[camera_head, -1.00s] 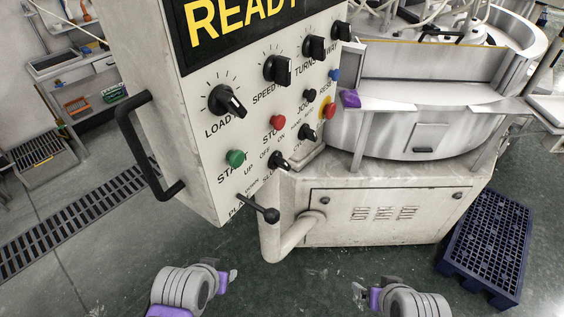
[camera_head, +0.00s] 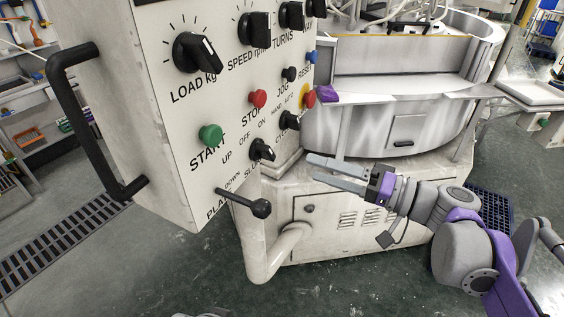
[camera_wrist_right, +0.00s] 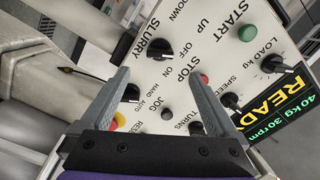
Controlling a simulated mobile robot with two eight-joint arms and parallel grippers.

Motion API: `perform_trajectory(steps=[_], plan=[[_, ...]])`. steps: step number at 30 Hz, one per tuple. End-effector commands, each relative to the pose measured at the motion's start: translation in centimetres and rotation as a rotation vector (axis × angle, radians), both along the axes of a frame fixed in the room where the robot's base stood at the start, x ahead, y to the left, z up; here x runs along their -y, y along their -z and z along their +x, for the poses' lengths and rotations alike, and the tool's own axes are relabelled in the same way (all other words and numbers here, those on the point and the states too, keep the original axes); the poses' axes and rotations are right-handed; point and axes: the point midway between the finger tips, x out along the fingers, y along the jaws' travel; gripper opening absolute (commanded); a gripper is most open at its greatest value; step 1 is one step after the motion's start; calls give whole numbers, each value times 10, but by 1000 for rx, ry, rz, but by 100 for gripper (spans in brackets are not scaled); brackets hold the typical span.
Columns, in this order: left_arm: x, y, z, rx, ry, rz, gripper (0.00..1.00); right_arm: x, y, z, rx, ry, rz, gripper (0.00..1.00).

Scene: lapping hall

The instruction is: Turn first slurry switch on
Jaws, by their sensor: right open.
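The slurry switch (camera_head: 262,149) is a small black rotary knob low on the white control panel (camera_head: 150,120), below the OFF and ON labels. In the right wrist view the slurry switch (camera_wrist_right: 160,47) lies beyond the fingertips, near the SLURRY label. I cannot surely tell which setting its pointer marks. My right gripper (camera_head: 313,169) is open and empty, to the right of and slightly below the switch, apart from the panel. Its two grey fingers (camera_wrist_right: 160,80) are spread in the wrist view.
A similar black knob (camera_head: 290,120) sits up and right of the switch. The green start button (camera_head: 210,135) is to its left. A black-knobbed lever (camera_head: 259,208) sticks out below. A black handle (camera_head: 85,130) juts from the panel's left side.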

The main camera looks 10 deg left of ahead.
Motion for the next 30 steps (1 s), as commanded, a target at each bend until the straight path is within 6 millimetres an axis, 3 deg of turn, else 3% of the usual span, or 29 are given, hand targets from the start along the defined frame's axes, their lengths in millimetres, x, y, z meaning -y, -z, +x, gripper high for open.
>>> perform_trajectory(steps=[16, 21, 30], plan=[[0, 0, 0, 0, 0, 0, 50, -87, -1, 21, 0, -3, 1, 95], [0, 0, 0, 0, 0, 0, 50, -100, -1, 25, 0, -1, 0, 95], [0, 0, 0, 0, 0, 0, 50, -102, -1, 26, -1, 1, -1, 95]])
